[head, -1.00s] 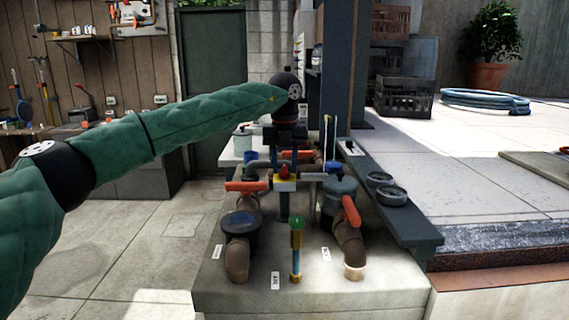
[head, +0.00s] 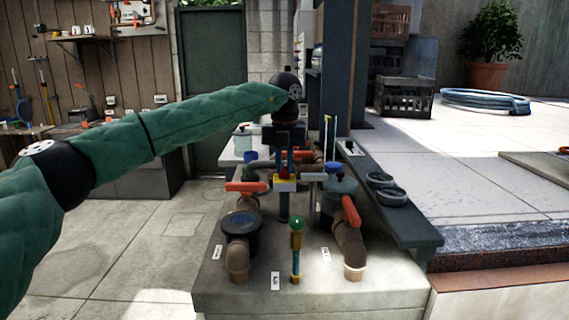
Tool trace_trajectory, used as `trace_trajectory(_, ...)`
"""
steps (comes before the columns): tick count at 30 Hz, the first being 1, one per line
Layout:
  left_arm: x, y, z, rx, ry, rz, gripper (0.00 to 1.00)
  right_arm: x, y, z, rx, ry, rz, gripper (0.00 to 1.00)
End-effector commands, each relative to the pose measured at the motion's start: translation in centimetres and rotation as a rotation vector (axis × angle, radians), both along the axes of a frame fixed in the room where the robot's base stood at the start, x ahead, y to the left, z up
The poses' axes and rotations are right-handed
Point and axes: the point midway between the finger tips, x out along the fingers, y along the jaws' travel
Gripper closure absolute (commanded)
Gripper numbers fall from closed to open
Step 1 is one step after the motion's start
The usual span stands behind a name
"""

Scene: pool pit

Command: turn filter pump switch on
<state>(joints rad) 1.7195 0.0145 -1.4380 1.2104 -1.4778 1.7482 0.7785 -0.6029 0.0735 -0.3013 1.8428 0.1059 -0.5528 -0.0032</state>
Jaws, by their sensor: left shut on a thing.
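The filter pump switch is a small yellow box (head: 285,185) with a red top part, in the middle of the pipework in the head view. My left arm comes in from the left, and its black wrist stands above the box. My left gripper (head: 284,167) points down with its fingers at the top of the box, shut on the red part, which the fingers mostly hide. I cannot tell the switch's position. My right gripper is not in view.
Orange valve handles (head: 247,187) and (head: 351,211) flank the box on brown pipes. A green-topped post (head: 296,224) stands in front on the concrete plinth (head: 310,287). A dark bench (head: 405,228) with round lids lies to the right. Open paving is at left.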

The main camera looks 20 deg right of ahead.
Motion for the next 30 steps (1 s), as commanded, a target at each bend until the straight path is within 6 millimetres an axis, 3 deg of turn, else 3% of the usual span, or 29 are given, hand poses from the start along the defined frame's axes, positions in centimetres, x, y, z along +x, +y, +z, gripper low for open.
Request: trace_trajectory(30,0.0,0.0,-0.1,0.000,0.003,-0.950,1.00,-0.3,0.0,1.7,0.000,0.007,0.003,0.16)
